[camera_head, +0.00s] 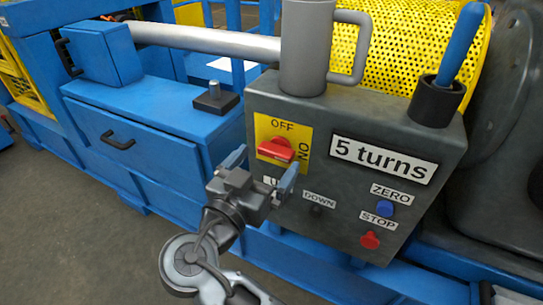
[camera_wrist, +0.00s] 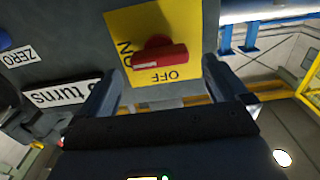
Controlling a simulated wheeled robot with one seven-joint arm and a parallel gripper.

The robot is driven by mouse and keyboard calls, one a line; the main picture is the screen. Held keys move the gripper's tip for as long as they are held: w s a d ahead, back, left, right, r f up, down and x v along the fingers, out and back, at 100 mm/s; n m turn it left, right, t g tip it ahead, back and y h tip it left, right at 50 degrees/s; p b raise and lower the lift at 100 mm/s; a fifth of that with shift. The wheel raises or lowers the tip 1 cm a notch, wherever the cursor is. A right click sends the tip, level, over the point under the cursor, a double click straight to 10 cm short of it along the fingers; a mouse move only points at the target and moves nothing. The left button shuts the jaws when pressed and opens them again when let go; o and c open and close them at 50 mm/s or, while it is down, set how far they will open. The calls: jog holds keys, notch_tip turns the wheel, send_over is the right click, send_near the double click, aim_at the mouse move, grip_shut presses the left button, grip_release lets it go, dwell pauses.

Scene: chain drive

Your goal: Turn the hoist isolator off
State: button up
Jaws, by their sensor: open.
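The hoist isolator is a red rotary handle (camera_head: 275,150) on a yellow plate (camera_head: 297,135), at the upper left of the grey control box (camera_head: 345,195). The plate reads OFF at the top and ON at the right in the head view. The handle lies roughly level, and in the wrist view the handle (camera_wrist: 160,57) has a white stripe at its end towards ON. My gripper (camera_head: 262,170) is open and empty, just in front of and below the handle. In the wrist view its fingers (camera_wrist: 160,88) stand apart either side of the handle, without visible contact.
The box carries a "5 turns" label (camera_head: 384,160), a blue ZERO button (camera_head: 385,208), a red STOP button (camera_head: 370,240) and a DOWN button (camera_head: 316,209). A grey mug (camera_head: 306,50) and a black cup with a blue-handled tool (camera_head: 436,102) stand on top. A blue drawer (camera_head: 135,150) is left.

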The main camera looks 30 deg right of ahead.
aim_at(273, 155)
jog(key=shift+x, duration=1.55)
jog(key=c, duration=1)
